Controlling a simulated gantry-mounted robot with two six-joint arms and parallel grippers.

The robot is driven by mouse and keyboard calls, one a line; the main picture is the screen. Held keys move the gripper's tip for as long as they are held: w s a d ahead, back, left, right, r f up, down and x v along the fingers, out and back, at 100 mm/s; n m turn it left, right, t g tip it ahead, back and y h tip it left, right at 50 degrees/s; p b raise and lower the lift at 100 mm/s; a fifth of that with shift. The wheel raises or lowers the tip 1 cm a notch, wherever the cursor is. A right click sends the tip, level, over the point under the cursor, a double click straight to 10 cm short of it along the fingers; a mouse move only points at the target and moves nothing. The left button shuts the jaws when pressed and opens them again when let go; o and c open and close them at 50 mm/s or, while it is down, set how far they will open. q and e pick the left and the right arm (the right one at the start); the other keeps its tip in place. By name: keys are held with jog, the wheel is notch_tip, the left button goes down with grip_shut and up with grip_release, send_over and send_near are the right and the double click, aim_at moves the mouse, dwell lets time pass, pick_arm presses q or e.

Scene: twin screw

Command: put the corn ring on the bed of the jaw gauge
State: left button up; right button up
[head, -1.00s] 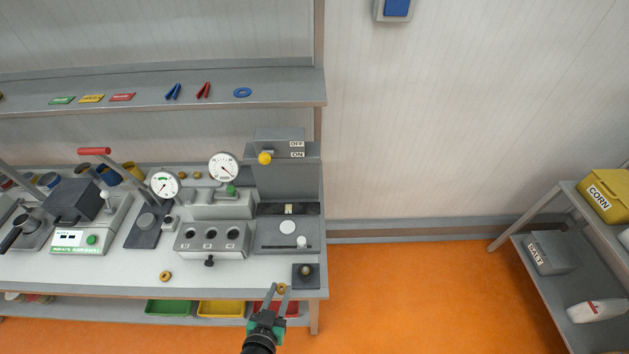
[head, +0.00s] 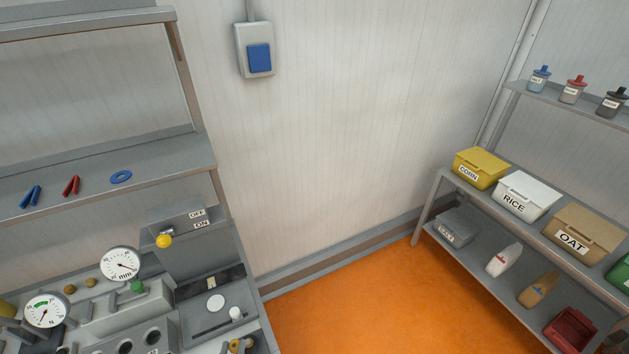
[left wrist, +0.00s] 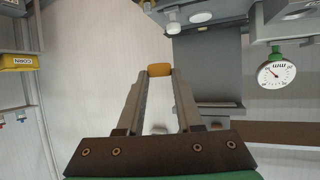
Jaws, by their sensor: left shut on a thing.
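My left gripper (left wrist: 160,80) is shut on the corn ring (left wrist: 160,70), a small yellow-orange ring held between the fingertips in the left wrist view. In the head view the ring (head: 235,346) shows only at the bottom edge, by the bench's front right corner. The gauge with the round white mm dial (head: 120,263) and green knob (head: 137,287), which looks like the jaw gauge, stands to the left on the bench. Its dial also shows in the left wrist view (left wrist: 276,73). Its bed cannot be made out clearly. My right gripper is out of view.
A grey machine with a yellow lever knob (head: 164,240) and a white disc (head: 216,302) stands beside the gauge. A second dial (head: 45,310) is at far left. A rack with a yellow corn bin (head: 480,168) stands right, across open orange floor (head: 350,305).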

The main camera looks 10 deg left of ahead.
pick_arm(q)
jog(key=w+d+r+m+h, duration=0.2)
jog(key=d+r+m+h, duration=0.1)
jog(key=d+m+h, duration=0.1)
jog(key=s+r+p, duration=0.7)
jog(key=r+p, duration=0.2)
jog(key=p, duration=0.3)
jog(key=shift+d+r+t+h+p, duration=0.3)
jog(key=shift+r+t, duration=0.05)
jog(key=shift+t, duration=0.05)
